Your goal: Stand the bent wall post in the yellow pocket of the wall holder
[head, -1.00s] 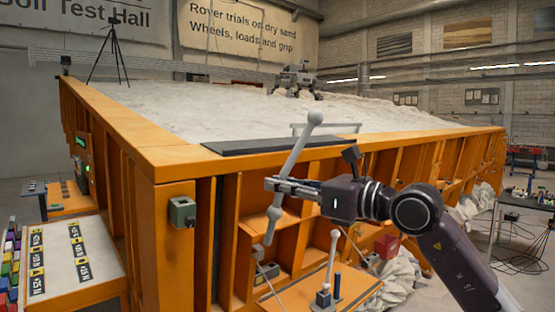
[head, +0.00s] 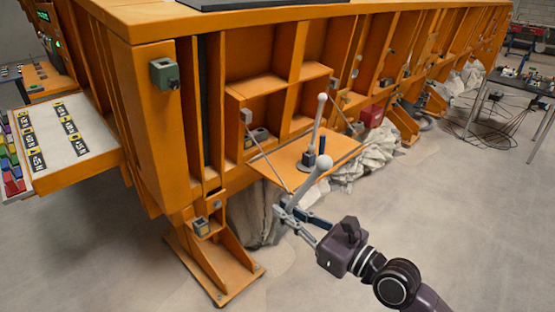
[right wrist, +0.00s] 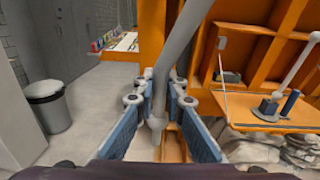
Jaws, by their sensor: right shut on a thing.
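The bent wall post is a light grey rod with rounded knobs. In the head view the post (head: 306,186) slants up to the right, in front of the fold-out orange shelf. My right gripper (head: 288,212) is shut on it near its lower end. In the right wrist view the post (right wrist: 180,50) rises between the two fingers of my right gripper (right wrist: 160,105), its lower end low between them. A small box-like holder (head: 202,226) sits low on the orange frame, left of my gripper and apart from the post. I cannot make out a yellow pocket clearly. My left gripper is out of view.
A grey-green box (head: 164,73) is fixed on the frame's corner. On the fold-out shelf (head: 290,160) stand another knobbed rod (head: 316,122) and a blue cylinder (head: 322,145). An orange foot (head: 225,265) juts onto the floor. Open floor lies at the front.

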